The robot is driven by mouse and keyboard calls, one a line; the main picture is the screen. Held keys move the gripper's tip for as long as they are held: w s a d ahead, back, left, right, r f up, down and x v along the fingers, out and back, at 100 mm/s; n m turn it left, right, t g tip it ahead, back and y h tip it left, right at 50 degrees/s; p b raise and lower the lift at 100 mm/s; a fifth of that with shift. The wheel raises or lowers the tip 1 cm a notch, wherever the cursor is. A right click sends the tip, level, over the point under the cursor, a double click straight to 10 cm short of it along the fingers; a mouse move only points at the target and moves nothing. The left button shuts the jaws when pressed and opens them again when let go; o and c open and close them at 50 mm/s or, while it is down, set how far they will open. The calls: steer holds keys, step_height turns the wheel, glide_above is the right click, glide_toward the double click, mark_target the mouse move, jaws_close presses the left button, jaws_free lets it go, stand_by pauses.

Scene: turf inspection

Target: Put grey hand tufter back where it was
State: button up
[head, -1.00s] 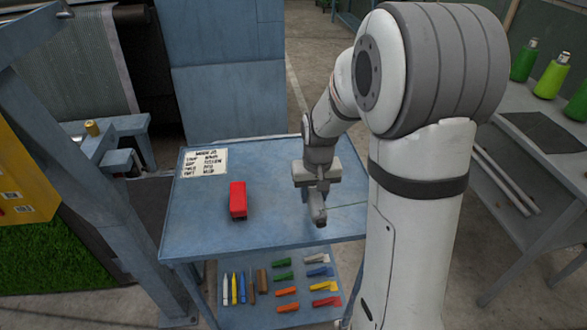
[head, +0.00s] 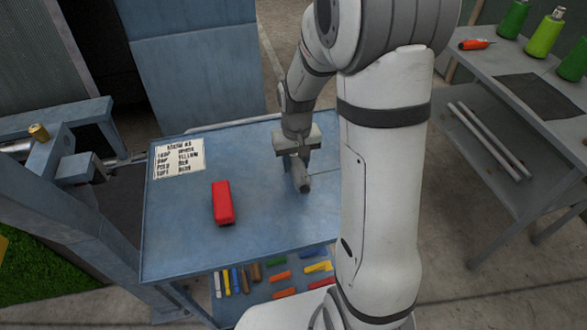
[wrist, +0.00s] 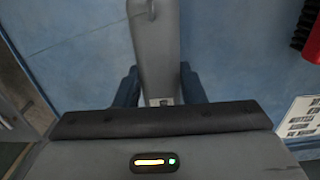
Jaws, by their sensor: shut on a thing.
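My gripper (head: 299,158) is shut on the grey hand tufter (head: 303,182), over the right part of the blue cart's top (head: 260,215). In the wrist view the grey tufter (wrist: 157,40) runs up from between the dark fingers. From these views I cannot tell whether it touches the cart top. Part of the tufter is hidden by the gripper.
A red tool (head: 223,203) lies left of my gripper on the cart top, with a printed card (head: 178,158) behind it. Coloured tools fill the lower shelf (head: 262,288). A grey bench (head: 490,85) at right holds green cones and an orange-handled tool (head: 474,44).

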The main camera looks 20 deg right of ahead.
steer(key=shift+f, duration=1.7)
steer(key=shift+f, duration=0.1)
steer(key=o, duration=1.2)
steer(key=shift+s, duration=0.1)
steer(key=shift+c, duration=0.2)
step_height(320, 180, up, 12)
steer(key=s+r+t, duration=0.1)
steer(key=s+r, duration=0.2)
steer(key=s, duration=0.5)
steer(key=s+r+t, duration=0.2)
steer(key=s+r, duration=0.2)
steer(key=s, duration=0.5)
steer(key=shift+a, duration=0.15)
steer(key=shift+r, duration=0.1)
